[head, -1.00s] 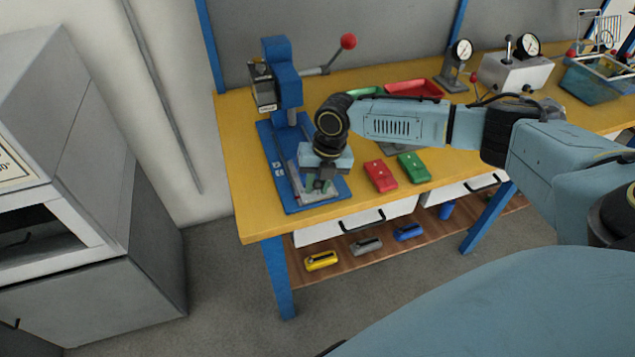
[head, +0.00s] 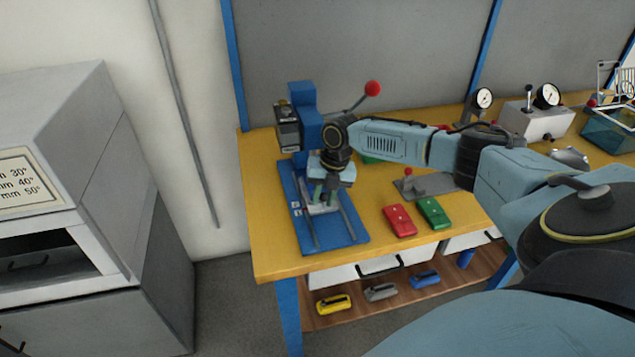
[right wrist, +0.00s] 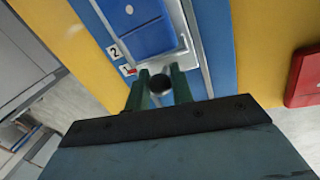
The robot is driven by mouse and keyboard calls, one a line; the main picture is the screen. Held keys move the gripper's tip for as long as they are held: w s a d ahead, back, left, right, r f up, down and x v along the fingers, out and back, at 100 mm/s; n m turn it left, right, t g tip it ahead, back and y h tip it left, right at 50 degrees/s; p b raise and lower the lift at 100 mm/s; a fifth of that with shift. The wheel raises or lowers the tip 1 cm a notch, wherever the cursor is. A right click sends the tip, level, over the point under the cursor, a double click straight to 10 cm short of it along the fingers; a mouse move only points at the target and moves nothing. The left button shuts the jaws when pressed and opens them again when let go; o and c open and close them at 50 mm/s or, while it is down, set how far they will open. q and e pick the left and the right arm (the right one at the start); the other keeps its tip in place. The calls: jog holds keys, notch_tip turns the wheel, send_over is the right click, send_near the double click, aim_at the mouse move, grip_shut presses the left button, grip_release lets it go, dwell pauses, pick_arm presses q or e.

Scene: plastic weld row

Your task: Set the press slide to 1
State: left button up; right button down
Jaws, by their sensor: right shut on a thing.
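The blue press (head: 303,97) stands at the table's left end, with a flat blue base and two rails. Its grey slide (head: 318,209) lies between the rails, partly hidden by my right gripper; its plate also shows in the right wrist view (right wrist: 184,42). My right gripper (head: 325,194) points down, shut on the slide's dark round knob (right wrist: 159,84). Beside the slide, a label reads 2 (right wrist: 115,51). A red mark (right wrist: 131,71) lies at the label below it, whose digit is hard to read. My left gripper is not in view.
A red box (head: 399,220) and a green box (head: 433,212) lie right of the press. The press lever's red ball (head: 373,88) sticks up behind my right arm. Gauges (head: 547,95) stand farther right. A grey cabinet (head: 90,190) is at left.

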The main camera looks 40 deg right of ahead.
jog(key=c, duration=1.5)
grip_release()
jog(key=shift+c, duration=0.2)
notch_tip(320, 180, up, 13)
jog(key=s+d+p, duration=0.1)
jog(key=d, duration=0.1)
jog(key=shift+s, duration=0.3)
